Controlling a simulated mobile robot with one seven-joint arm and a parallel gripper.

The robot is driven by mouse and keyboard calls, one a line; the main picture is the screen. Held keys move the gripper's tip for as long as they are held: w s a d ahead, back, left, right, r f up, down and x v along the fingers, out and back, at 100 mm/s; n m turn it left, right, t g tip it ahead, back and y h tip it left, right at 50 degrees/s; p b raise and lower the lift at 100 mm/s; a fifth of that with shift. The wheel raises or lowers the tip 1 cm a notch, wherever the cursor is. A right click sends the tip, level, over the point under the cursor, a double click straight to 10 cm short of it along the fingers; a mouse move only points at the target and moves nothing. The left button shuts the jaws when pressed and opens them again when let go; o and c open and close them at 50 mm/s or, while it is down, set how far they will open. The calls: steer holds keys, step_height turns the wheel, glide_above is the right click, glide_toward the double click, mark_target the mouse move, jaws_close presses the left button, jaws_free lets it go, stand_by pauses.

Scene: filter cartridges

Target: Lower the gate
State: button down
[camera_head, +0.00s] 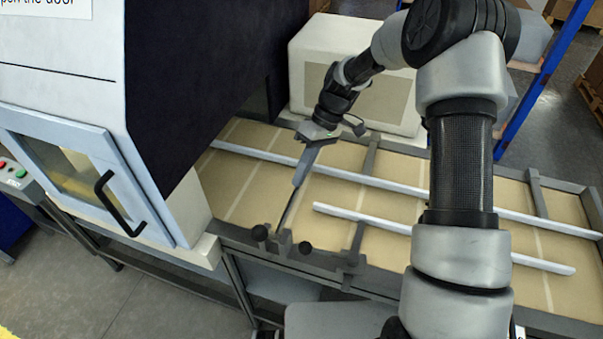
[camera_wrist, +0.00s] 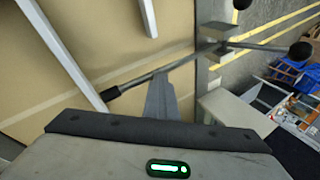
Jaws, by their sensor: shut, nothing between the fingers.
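The gate is a thin dark rod (camera_head: 289,208) on a bracket at the near edge of the conveyor. In the wrist view the rod (camera_wrist: 187,66) reaches over the tan belt, with a black tip at its left end and a black ball at its right end. I cannot tell how far it is tilted. My gripper (camera_head: 299,182) is shut and empty, pointing down over the belt. In the wrist view its fingertips (camera_wrist: 161,77) overlap the rod between black tip and bracket. I cannot tell whether they touch it.
The conveyor belt (camera_head: 247,180) carries two pale guide rails, a long one (camera_head: 385,182) and a shorter one (camera_head: 450,239). A machine with a windowed door (camera_head: 95,180) stands at left. A pale housing (camera_head: 345,75) stands behind the belt. No cartridge shows on the visible belt.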

steer(key=r, duration=0.1)
steer(key=r+p, duration=0.1)
steer(key=r, duration=0.1)
steer(key=r+p, duration=0.1)
steer(key=shift+w+a+r, duration=0.15)
steer(key=shift+w, duration=0.25)
steer(key=w+d+r, duration=0.4)
steer(key=w+r, duration=0.1)
steer(key=r, duration=0.1)
steer(key=shift+d+r+b, duration=0.15)
steer(key=shift+b, duration=0.15)
steer(key=shift+w+r, duration=0.1)
steer(key=s+d+r+m+t+h, duration=0.2)
steer(key=s+r, duration=0.4)
steer(key=r, duration=0.2)
steer(key=s+d+r+m+t+h, duration=0.2)
steer(key=s+d+r+t, duration=0.1)
steer(key=s+r, duration=0.45)
steer(key=s+d+r+m+t, duration=0.1)
steer(key=s+d+m+t, duration=0.1)
steer(key=s, duration=0.5)
steer(key=s+d+r+m+t+p, duration=0.1)
steer(key=s+d+m+t, duration=0.1)
steer(key=s, duration=0.5)
steer(key=shift+s+d+m+h, duration=0.3)
steer(key=shift+d+m, duration=0.1)
steer(key=shift+m, duration=0.3)
